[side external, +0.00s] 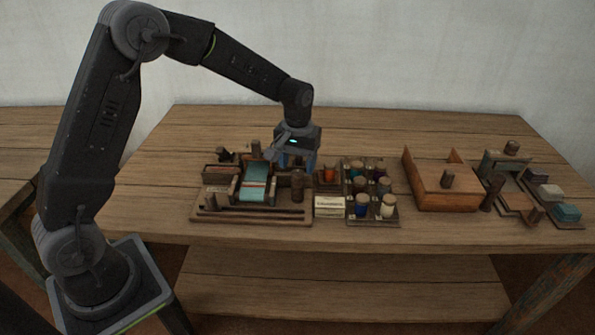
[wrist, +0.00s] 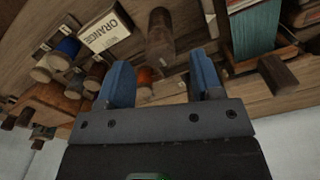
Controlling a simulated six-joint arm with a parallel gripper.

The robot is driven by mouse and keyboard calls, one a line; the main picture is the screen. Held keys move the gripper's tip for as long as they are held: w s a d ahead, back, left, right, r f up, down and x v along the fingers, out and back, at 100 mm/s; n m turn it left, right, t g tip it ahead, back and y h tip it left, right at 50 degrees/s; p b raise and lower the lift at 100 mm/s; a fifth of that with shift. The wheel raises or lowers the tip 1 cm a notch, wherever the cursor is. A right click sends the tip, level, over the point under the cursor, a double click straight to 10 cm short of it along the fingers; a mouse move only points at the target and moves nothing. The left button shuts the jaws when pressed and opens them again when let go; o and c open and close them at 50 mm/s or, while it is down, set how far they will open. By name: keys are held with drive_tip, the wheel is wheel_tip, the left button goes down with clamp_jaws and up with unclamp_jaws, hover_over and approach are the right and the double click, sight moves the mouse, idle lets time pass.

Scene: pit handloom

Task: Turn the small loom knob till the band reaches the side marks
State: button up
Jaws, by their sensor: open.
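The small loom (side external: 225,213) stands on the table left of centre, with a teal band (side external: 256,183) running over its frame. The band also shows at the right of the wrist view (wrist: 256,30). A dark, upright wooden knob (side external: 297,186) stands at the loom's right side; it appears in the wrist view (wrist: 160,38) beyond the gap between my fingers. Another round wooden peg (wrist: 278,75) sticks out beside the band. My gripper (side external: 297,164) is open and empty, just behind and above the upright knob. I cannot make out the side marks.
Right of the loom are an orange spool (side external: 330,175), a label card (side external: 329,206) and a rack of several spools (side external: 390,221). Farther right stand a wooden box (side external: 430,195) and a small wooden device (side external: 515,185). The table's back is clear.

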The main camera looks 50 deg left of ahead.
sight(298, 178)
drive_tip(key=shift+f, duration=1.5)
drive_tip(key=c, duration=0.9)
